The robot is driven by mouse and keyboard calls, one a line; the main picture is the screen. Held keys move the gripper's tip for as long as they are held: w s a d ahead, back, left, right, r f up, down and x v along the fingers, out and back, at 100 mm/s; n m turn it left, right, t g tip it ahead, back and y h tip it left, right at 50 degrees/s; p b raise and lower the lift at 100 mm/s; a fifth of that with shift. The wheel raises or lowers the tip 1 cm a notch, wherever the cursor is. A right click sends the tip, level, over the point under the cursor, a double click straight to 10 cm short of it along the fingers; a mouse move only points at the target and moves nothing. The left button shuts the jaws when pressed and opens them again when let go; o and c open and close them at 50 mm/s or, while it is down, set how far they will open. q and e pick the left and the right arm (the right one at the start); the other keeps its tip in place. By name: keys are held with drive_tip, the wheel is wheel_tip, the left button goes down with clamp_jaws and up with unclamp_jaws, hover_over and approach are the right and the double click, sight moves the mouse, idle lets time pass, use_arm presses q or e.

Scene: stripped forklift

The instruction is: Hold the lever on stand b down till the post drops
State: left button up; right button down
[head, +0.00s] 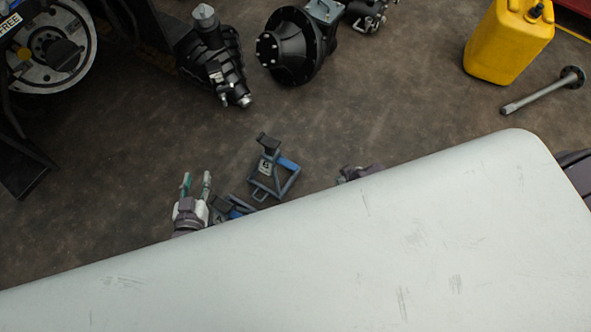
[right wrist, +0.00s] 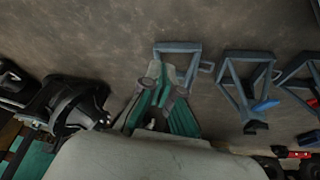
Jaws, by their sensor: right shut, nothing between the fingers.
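A blue-grey jack stand (head: 272,182) stands upright on the floor in the middle of the head view. It has a pale label that seems to read B, a dark top and a bright blue lever (head: 288,163) on its right side. A second stand (head: 232,207) is partly hidden left of it. My left gripper (head: 196,180) is left of both stands, its two fingers apart and empty. My right gripper (head: 345,174) is right of the labelled stand, apart from it and mostly hidden. In the right wrist view the right gripper (right wrist: 157,75) is shut and empty.
The right wrist view shows several stands, one (right wrist: 248,85) with a blue lever (right wrist: 265,104). Dark machine parts (head: 296,48) lie at the back. A yellow canister (head: 505,45) and a metal shaft (head: 540,92) are at the right. Bare floor lies behind the stands.

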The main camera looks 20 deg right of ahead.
use_arm(q)
wheel_tip(320, 180, up, 15)
drive_tip(key=w+d+t+h+b, duration=0.1)
drive_tip(key=w+t+h+b, duration=0.1)
drive_tip(key=t+b, duration=0.5)
drive_tip(key=s+a+r+t+h+b, duration=0.1)
drive_tip(key=s+r+t+b, duration=0.3)
drive_tip(key=r, duration=1)
drive_tip(key=s+b, duration=0.1)
drive_tip(key=s, duration=0.2)
use_arm(e)
drive_tip(key=w+a+r+n+y, duration=0.3)
drive_tip(key=w+a+r+n, duration=0.1)
drive_tip(key=w+a, duration=0.3)
drive_tip(key=shift+w+r+t+y, duration=0.3)
drive_tip(key=shift+w+r+t, duration=0.1)
drive_tip(key=shift+w, duration=0.7)
use_arm(q)
drive_tip(key=shift+s+h, duration=0.15)
drive_tip(key=shift+h, duration=0.15)
use_arm(e)
drive_tip(key=shift+a, duration=0.1)
